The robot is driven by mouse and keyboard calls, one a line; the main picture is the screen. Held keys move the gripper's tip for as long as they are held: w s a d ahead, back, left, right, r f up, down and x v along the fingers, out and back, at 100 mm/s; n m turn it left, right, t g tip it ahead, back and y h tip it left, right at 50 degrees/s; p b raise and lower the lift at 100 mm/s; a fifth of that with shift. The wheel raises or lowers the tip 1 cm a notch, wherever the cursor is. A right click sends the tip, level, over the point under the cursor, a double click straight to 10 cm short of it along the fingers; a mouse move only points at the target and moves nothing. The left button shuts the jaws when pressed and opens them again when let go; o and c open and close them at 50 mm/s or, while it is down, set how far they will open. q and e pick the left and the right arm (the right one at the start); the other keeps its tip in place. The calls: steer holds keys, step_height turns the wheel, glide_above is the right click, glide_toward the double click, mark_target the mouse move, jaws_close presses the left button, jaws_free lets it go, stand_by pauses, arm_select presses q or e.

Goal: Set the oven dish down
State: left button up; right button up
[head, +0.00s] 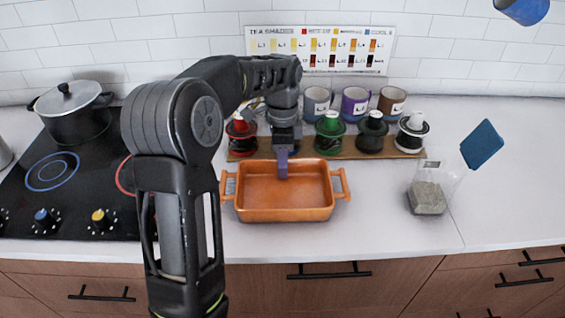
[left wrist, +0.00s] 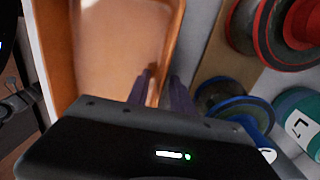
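The orange oven dish (head: 285,215) is level at the counter's middle, its two handles pointing left and right. I cannot tell whether its base touches the counter. My left gripper (head: 283,168) reaches down from above at the dish's back wall. In the left wrist view, the fingers of this gripper (left wrist: 163,85) straddle the dish wall, one inside and one outside, close against it. The dish (left wrist: 110,45) fills the upper left of that view.
A cooktop (head: 75,190) with a lidded pot (head: 72,112) is to the left. Behind the dish, a wooden board (head: 380,152) holds several coloured containers, with mugs (head: 355,104) behind. A clear container (head: 428,197) with a blue-headed tool (head: 482,145) stands right. Counter between is clear.

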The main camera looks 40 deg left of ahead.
arm_select(q)
steer(key=shift+r, duration=0.6)
step_height(320, 180, up, 11)
steer(key=p, duration=0.6)
steer(key=shift+w+a, duration=0.25)
steer(key=shift+w, duration=0.1)
steer(key=shift+f, duration=0.1)
